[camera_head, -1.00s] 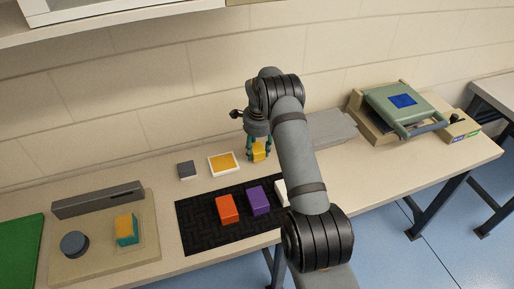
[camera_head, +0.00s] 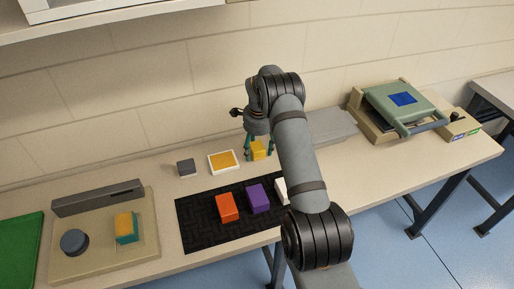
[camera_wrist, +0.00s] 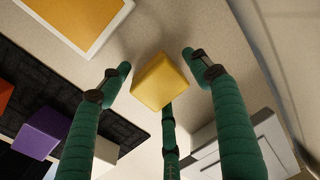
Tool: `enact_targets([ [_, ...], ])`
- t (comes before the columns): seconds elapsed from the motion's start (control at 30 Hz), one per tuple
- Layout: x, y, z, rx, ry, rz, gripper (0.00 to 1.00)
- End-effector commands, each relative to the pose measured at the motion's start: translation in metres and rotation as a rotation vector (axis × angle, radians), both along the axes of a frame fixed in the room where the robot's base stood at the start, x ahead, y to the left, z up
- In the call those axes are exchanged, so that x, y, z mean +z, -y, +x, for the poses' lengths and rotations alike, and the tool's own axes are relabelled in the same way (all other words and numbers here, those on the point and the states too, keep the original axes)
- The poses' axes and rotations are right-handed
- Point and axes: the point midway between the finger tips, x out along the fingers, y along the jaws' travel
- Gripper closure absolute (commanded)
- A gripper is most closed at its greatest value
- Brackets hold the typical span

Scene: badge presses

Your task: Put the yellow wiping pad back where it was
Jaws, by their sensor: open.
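The yellow wiping pad looks to be the small yellow block (camera_head: 258,150) towards the back of the bench, right of a white-bordered yellow square (camera_head: 223,161). My gripper (camera_head: 259,154) is above and around it. In the wrist view the yellow block (camera_wrist: 158,82) sits between my spread green fingers (camera_wrist: 156,62), with gaps to the left and right ones. The third finger passes close beneath it in the picture; I cannot tell whether they touch. The block appears to rest on the bench. The white-bordered square (camera_wrist: 82,18) is at the wrist view's upper left.
A black mat (camera_head: 194,232) holds an orange block (camera_head: 228,208), a purple block (camera_head: 258,199) and a partly hidden white one. A small grey block (camera_head: 187,168) is at the left. A beige plate (camera_head: 85,264) bears a yellow-and-teal block (camera_head: 126,228). A green press (camera_head: 395,105) stands right.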

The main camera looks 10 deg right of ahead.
Motion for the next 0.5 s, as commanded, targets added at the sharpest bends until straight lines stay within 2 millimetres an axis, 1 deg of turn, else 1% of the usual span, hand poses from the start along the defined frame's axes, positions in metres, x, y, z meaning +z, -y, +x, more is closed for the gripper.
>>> enact_targets([
  [0.17, 0.021, 0.0, -0.001, 0.001, 0.004, -0.001, 0.37],
  [0.4, 0.074, 0.001, -0.006, 0.0, 0.006, 0.0, 0.37],
  [0.5, 0.093, 0.001, -0.009, 0.0, 0.004, -0.001, 0.37],
])
